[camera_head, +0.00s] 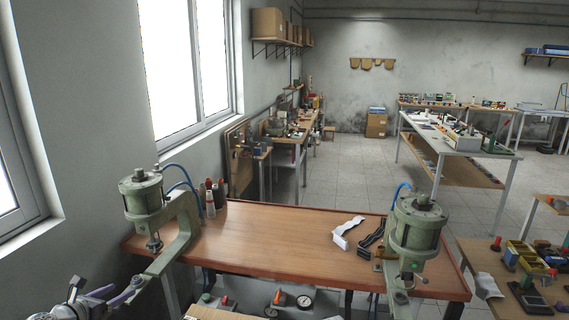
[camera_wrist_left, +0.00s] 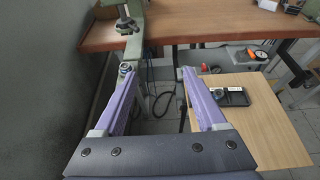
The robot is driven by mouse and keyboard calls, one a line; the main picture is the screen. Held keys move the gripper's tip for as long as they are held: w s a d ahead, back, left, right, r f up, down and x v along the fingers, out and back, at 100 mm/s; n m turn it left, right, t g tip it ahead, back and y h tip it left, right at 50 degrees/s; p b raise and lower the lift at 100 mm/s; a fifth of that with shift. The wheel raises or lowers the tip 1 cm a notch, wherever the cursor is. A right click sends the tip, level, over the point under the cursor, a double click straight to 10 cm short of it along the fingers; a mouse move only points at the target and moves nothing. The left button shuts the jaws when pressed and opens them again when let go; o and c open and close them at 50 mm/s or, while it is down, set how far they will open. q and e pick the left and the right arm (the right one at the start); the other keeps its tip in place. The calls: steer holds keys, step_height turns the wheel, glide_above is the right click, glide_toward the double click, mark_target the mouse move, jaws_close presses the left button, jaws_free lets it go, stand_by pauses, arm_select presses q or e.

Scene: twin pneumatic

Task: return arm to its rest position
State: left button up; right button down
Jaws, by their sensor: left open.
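My left gripper (camera_head: 104,290) is at the lower left of the head view, in front of the bench's left end and close to the left green press (camera_head: 143,203). In the left wrist view the two purple fingers of my left gripper (camera_wrist_left: 156,72) are spread apart with nothing between them. Part of the green press (camera_wrist_left: 127,25) stands beyond the fingertips. My right arm and gripper are not in view.
The wooden bench (camera_head: 270,235) carries a second green press (camera_head: 416,225) at right, and white and black brackets (camera_head: 347,231). A control panel with a gauge (camera_head: 305,297) is below its front edge. A wooden board (camera_wrist_left: 265,110) holds a black device (camera_wrist_left: 233,96). A wall is close at left.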

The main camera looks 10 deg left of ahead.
arm_select(q)
steer(key=d+f+m+g+h+b, duration=0.1)
steer(key=d+f+m+g+b, duration=0.15)
steer(key=d+f+m, duration=0.55)
steer(key=w+d+f+m+g+h+b, duration=0.1)
steer(key=d+f+m+g+h, duration=0.3)
steer(key=d, duration=0.9)
steer(key=d+f+m+g+y+b, duration=0.1)
steer(key=d+f+m+g+b, duration=0.15)
steer(key=d+m, duration=0.6)
steer(key=s+d+f+m+g+y+b, duration=0.2)
steer(key=s+d+m, duration=0.4)
steer(key=d+m, duration=0.3)
steer(key=s+d+f+m+g+y+b, duration=0.2)
steer(key=s+d+f+m+y, duration=0.2)
steer(key=d+m, duration=0.5)
steer(key=shift+s+d+f+g, duration=0.3)
steer(key=shift+s+f, duration=1.05)
steer(key=shift+f, duration=0.1)
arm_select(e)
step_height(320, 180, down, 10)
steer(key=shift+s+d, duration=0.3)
arm_select(q)
steer(key=shift+m, duration=0.25)
